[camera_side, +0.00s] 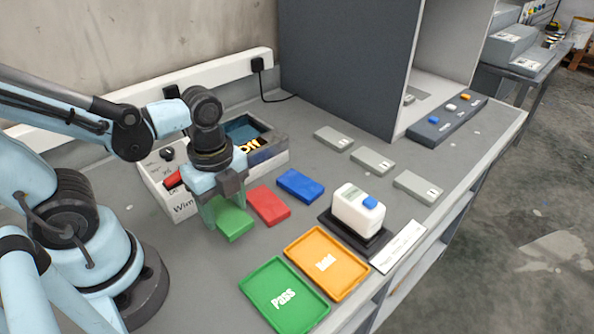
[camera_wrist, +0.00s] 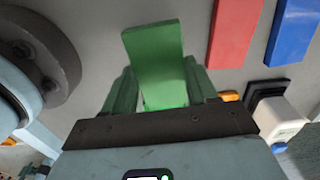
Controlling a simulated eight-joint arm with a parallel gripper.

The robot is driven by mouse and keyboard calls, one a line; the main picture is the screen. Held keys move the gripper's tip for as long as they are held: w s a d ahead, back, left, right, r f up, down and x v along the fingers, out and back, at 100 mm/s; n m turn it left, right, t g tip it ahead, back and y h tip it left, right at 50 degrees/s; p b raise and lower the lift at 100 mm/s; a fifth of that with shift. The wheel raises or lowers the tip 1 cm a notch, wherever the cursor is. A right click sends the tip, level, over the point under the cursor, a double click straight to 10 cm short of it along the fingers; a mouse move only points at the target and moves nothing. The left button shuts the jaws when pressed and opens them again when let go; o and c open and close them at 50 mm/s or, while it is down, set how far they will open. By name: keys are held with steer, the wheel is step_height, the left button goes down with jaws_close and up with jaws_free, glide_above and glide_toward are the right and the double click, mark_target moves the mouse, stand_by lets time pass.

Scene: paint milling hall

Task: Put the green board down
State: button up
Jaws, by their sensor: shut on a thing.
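The green board (camera_side: 234,220) is a flat rectangular block at the left end of a row, beside the red board (camera_side: 268,205) and the blue board (camera_side: 300,185). In the wrist view the green board (camera_wrist: 155,50) sticks out from between the two fingers of my gripper (camera_wrist: 162,88). It is at or just above the grey bench; I cannot tell whether it touches. The fingers hide part of it.
A green "Pass" tray (camera_side: 300,318) and an orange "Hold" tray (camera_side: 343,291) lie at the front. A white device (camera_side: 357,210) stands on a dark base to the right. A labelled box (camera_side: 178,206) is close behind my gripper. Several grey blocks (camera_side: 372,160) lie farther back.

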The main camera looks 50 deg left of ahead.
mark_target(228, 217)
steer(key=shift+w+a+f, duration=0.55)
steer(key=shift+a+f, duration=0.05)
steer(key=shift+a, duration=0.25)
steer(key=shift+f, duration=1.8)
steer(key=shift+f, duration=0.15)
steer(key=o, duration=1.1)
steer(key=shift+c, duration=0.2)
